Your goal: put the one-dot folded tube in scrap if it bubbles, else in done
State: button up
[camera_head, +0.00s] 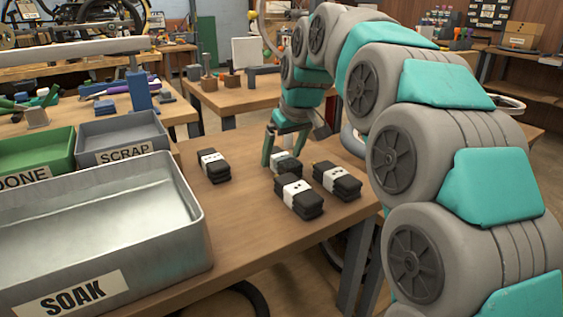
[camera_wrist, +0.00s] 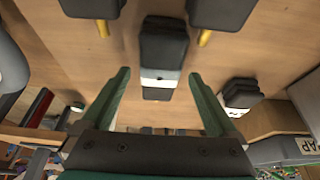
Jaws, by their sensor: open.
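Several black folded tubes with white paper bands lie on the wooden bench: a left one (camera_head: 213,168), a front one (camera_head: 298,199), a right one (camera_head: 338,181) and a back one (camera_head: 286,166). The bands carry dark dots, too small to count surely. My gripper (camera_head: 285,155) is open at the back tube. In the wrist view that tube (camera_wrist: 163,50) lies ahead of and between my spread fingers (camera_wrist: 159,74), apart from both. The grey SCRAP bin (camera_head: 122,131) and the green DONE bin (camera_head: 36,152) stand at the left.
The large metal SOAK tray (camera_head: 190,235) fills the front left of the bench; no bubbles show in it. Other tubes flank the back one in the wrist view, one at right (camera_wrist: 240,94). Bare bench lies between the tray and the tubes.

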jog(key=shift+x, duration=0.8)
jog(key=shift+f, duration=0.25)
grip_shut()
dwell(0.4)
